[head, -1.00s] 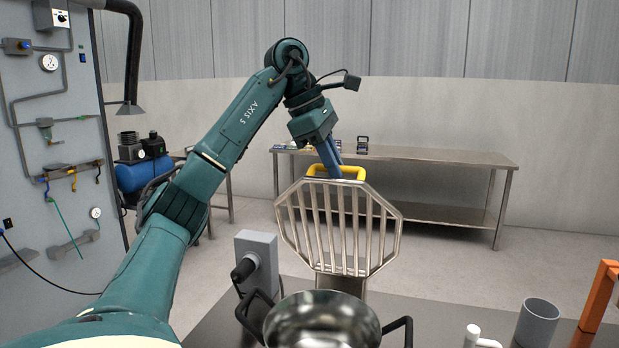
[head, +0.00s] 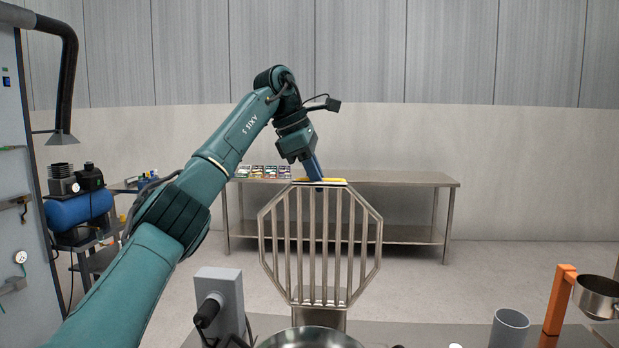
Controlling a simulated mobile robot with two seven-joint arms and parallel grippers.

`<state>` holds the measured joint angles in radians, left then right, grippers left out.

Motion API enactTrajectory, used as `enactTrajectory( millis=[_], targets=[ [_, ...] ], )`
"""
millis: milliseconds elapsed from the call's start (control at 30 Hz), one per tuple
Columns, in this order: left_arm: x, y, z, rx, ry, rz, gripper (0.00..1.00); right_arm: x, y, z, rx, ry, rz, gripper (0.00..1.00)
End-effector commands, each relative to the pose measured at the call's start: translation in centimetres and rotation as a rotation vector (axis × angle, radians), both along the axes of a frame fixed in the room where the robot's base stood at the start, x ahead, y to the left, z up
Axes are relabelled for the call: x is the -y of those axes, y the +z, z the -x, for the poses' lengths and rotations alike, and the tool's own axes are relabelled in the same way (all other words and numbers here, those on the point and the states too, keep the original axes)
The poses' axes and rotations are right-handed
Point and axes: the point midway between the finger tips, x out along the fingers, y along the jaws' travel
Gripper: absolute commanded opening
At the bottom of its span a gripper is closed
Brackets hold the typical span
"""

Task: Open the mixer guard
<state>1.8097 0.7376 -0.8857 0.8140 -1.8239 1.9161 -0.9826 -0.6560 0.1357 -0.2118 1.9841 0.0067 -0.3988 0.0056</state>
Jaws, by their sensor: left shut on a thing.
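The mixer guard (head: 313,236), a steel frame of upright bars, stands raised and roughly upright behind the steel mixing bowl (head: 311,340). Its yellow handle (head: 336,181) is at the top edge. My left gripper (head: 317,180), with blue fingers, reaches down from above and is shut on the yellow handle. Part of the handle is hidden by the fingers. Only the bowl's upper part shows at the bottom edge. My right gripper is not in view.
A grey box with a black knob (head: 220,300) stands left of the bowl. A grey cylinder (head: 509,328), an orange post (head: 556,305) and a steel pan (head: 598,297) are at the right. A steel table (head: 400,180) stands behind the guard.

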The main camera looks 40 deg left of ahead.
Motion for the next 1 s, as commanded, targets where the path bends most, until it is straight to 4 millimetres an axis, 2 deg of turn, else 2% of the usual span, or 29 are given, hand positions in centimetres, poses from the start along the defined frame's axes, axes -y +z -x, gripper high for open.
enactTrajectory(
  millis=[33, 467, 500, 700, 1000],
  targets=[
    [-0.29, -0.51, -0.01, -0.013, 0.011, -0.005, 0.0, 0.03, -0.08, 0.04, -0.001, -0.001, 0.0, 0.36],
    [-0.27, -0.54, -0.06, -0.015, 0.011, -0.005, 0.0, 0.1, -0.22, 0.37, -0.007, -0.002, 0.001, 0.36],
    [-0.27, -0.54, -0.06, -0.015, 0.011, -0.005, 0.13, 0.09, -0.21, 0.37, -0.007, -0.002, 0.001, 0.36],
    [-0.12, -0.34, -0.08, -0.009, 0.007, -0.002, 0.29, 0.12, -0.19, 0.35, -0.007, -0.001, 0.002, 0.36],
    [-0.04, 0.09, -0.04, -0.004, 0.003, 0.0, 0.31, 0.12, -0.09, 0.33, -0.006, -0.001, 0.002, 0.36]
  ],
)
